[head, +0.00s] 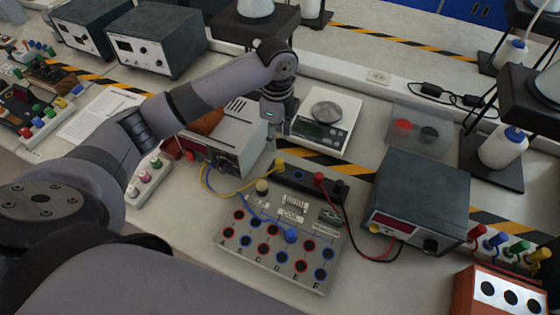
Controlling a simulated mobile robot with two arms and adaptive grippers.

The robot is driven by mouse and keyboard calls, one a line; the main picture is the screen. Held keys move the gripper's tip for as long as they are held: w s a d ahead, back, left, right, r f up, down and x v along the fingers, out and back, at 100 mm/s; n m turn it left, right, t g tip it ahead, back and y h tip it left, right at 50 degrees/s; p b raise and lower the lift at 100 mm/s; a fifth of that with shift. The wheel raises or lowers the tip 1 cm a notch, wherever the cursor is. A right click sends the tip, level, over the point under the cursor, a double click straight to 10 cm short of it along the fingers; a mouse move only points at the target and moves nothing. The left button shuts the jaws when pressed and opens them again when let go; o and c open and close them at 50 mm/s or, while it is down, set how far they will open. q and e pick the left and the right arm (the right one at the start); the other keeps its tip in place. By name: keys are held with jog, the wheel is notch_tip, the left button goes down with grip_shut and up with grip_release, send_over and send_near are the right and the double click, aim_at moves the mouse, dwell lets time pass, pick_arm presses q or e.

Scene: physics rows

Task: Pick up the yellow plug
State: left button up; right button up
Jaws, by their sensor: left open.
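The yellow plug (279,164) stands at the upper left end of a black strip behind the grey terminal board (232,262). A yellow cable runs from it to the left. My left gripper (277,143) points down just above and behind the yellow plug in the picture. Its jaws are open and hold nothing that I can see. The gap between fingertips and plug is hard to judge. My right gripper is not in view.
A grey power supply (425,195) stands right of the board, and a meter box (225,142) stands left of my gripper. A scale (325,122) sits behind. A red plug (318,178) and a blue plug (291,235) are close by. Another yellow plug (541,255) is at far right.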

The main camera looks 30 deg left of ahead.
aim_at(280, 160)
pick_arm(q)
notch_tip(280, 160, down, 4)
jog(key=shift+r+p, duration=0.1)
jog(key=shift+p, duration=0.2)
jog(key=shift+w+f, duration=0.25)
jog(key=shift+f, duration=1.1)
jog(key=shift+s+f+p, duration=0.1)
jog(key=shift+f+p, duration=0.15)
jog(key=shift+p, duration=0.1)
jog(key=f, duration=0.1)
jog(key=f+p, duration=0.1)
jog(key=f, duration=0.1)
jog(key=shift+s+d+f, duration=0.1)
jog(key=shift+d+f, duration=0.15)
jog(key=shift+f, duration=0.6)
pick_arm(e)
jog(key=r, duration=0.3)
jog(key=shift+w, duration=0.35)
pick_arm(q)
jog(key=shift+c, duration=0.5)
grip_shut()
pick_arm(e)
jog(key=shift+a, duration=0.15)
